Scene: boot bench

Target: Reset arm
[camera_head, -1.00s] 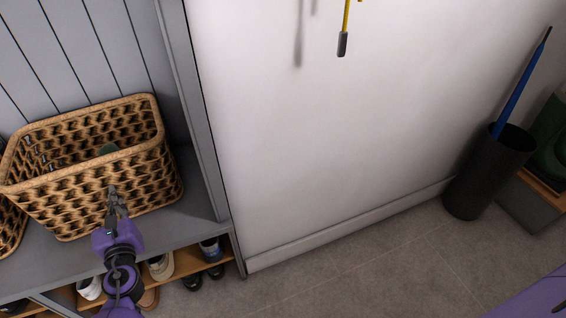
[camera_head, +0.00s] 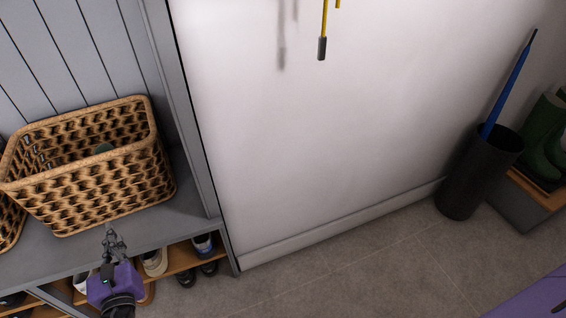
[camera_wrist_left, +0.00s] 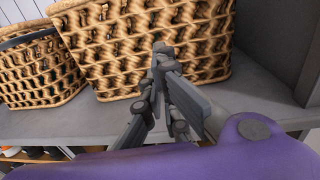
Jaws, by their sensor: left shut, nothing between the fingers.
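My left gripper (camera_head: 111,236) is shut and empty in front of the grey bench, a little below and in front of the wicker basket. It also shows in the left wrist view (camera_wrist_left: 160,52), with the basket behind it. The large wicker basket (camera_head: 120,178) stands upright on the bench (camera_head: 190,200) and has a dark green thing inside, mostly hidden. My right gripper is not in view; a purple part of mine shows at the lower right corner.
Shoes (camera_head: 154,262) stand on the wooden shelf under the bench. A second basket (camera_wrist_left: 38,72) is at the left. A black bin (camera_head: 478,178) with a blue umbrella (camera_head: 510,85) and green boots (camera_head: 543,140) stand at the right. The middle floor is clear.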

